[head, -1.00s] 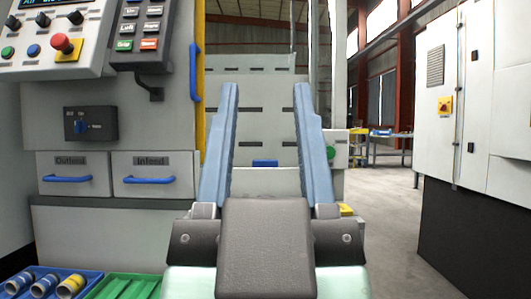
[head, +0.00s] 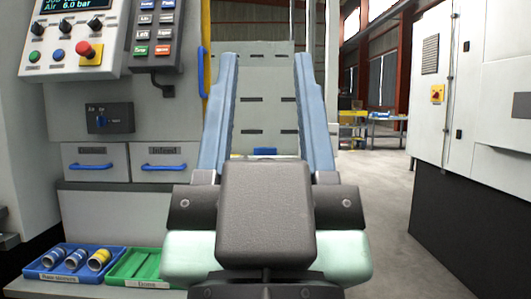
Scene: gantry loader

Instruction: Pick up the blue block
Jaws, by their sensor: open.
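My gripper (head: 265,62) points away from me in the middle of the head view, with its two long blue-grey fingers wide apart and nothing between them. A small blue shape (head: 265,151) shows low in the gap between the fingers, in front of a pale slotted panel. It may be the blue block, but it is too small to tell it from a handle. It appears to lie well beyond my gripper, and the wrist hides what is below it.
A control panel (head: 82,38) with a red button stands over two drawers at left. Below are a blue tray (head: 32,274) with several sleeves and a green tray (head: 115,280). A white cabinet (head: 480,75) stands at right. The floor (head: 385,200) before it is clear.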

